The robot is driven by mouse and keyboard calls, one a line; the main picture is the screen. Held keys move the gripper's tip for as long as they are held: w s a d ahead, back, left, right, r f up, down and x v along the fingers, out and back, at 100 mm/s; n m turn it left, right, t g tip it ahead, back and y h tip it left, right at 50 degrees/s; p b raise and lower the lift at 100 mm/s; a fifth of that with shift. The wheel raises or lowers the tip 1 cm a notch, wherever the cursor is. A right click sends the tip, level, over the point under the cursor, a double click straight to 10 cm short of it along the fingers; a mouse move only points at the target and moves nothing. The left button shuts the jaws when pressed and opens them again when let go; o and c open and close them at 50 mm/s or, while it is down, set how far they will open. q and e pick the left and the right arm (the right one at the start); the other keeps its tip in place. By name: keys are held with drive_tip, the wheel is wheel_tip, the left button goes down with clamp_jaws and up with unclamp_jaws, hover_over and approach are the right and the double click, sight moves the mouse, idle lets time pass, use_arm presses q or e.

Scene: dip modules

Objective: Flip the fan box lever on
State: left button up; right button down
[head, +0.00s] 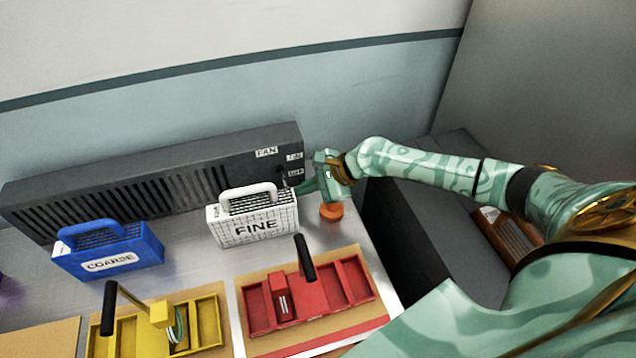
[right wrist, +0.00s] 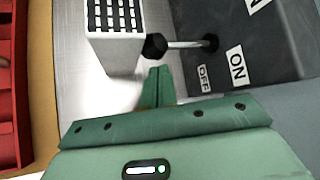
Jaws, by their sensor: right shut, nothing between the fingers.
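The fan box (head: 150,175) is a long dark grey slatted box against the wall, with FAN, ON and OFF labels at its right end. Its lever (right wrist: 185,44) is a metal rod with a black ball knob (right wrist: 155,46). In the right wrist view it sticks out from the box face, its knob toward the OFF label (right wrist: 204,78) side, away from the ON label (right wrist: 237,67). My right gripper (head: 303,187) is shut and empty at the box's right end. In the right wrist view its fingertips (right wrist: 157,86) lie just below the knob; contact is unclear. My left gripper is out of view.
A white FINE filter (head: 256,229) stands close left of my right gripper. A blue COARSE filter (head: 108,252) stands further left. An orange cylinder (head: 331,212) is below the gripper. Red (head: 330,312) and yellow (head: 207,320) trays lie in front.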

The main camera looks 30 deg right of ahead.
drive_tip(key=shift+w+a+f, duration=0.35)
drive_tip(key=shift+a+f, duration=0.1)
drive_tip(key=shift+r+g+p, duration=0.3)
drive_tip(key=shift+r+p, duration=0.05)
drive_tip(key=shift+p, duration=0.35)
drive_tip(key=shift+r+m+p, duration=0.3)
drive_tip(key=shift+p, duration=0.3)
drive_tip(key=shift+w+r+m+g+y+p, duration=0.25)
drive_tip(key=shift+r+g+p, duration=0.55)
drive_tip(key=shift+p, duration=0.9)
drive_tip(key=shift+w+r+m+g+y+p, duration=0.1)
drive_tip(key=shift+r+m+g+p, duration=0.45)
drive_tip(key=shift+p, duration=1.15)
drive_tip(key=shift+d+r, duration=0.1)
drive_tip(key=shift+r, duration=0.2)
